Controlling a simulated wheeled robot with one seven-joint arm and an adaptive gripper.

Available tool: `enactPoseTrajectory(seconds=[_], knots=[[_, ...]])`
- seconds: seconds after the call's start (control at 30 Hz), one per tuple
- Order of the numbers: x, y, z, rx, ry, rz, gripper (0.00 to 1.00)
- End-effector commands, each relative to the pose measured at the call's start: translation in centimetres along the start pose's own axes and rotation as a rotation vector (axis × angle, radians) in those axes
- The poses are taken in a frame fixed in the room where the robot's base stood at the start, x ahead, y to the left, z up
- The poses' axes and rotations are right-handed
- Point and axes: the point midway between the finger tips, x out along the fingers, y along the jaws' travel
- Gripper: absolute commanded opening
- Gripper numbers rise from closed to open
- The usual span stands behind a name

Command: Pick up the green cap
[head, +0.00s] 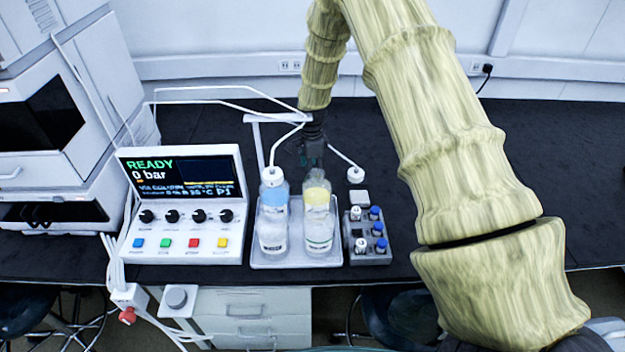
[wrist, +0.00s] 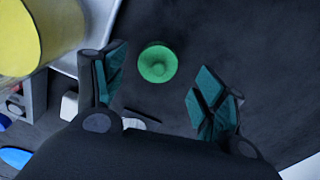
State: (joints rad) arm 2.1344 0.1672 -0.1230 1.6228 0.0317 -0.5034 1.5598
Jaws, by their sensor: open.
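The green cap (wrist: 157,63) is round with a raised knob in its middle. In the wrist view it lies on the dark bench top, between and beyond my open fingertips. My gripper (wrist: 163,88) is open and empty, with teal pads on both fingers, and it does not touch the cap. In the head view my gripper (head: 312,152) is behind the yellow-topped bottle, and the green cap cannot be made out there.
A bottle with a yellow top (head: 318,225) and one with a blue band (head: 273,222) stand on a white tray (head: 295,262). A grey vial rack (head: 369,250) is to their right. A control panel (head: 180,205) is on the left. A white cap with tubing (head: 355,174) lies behind the rack.

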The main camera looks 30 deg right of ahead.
Motion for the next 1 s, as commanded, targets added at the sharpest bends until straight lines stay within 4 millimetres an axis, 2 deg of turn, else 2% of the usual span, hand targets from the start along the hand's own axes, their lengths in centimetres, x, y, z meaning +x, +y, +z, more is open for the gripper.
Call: enactPoseTrajectory(seconds=[0.3,0.67,0.8,0.9,1.0], knots=[[3.2,0.3,-0.2,0.002,-0.001,0.001,0.71],[3.7,0.3,-0.2,0.002,0.000,0.000,0.71],[3.7,0.3,-0.2,0.002,0.000,0.000,0.46],[3.7,0.3,-0.2,0.002,0.000,0.000,0.30],[3.7,0.3,-0.2,0.002,0.000,0.000,0.30]])
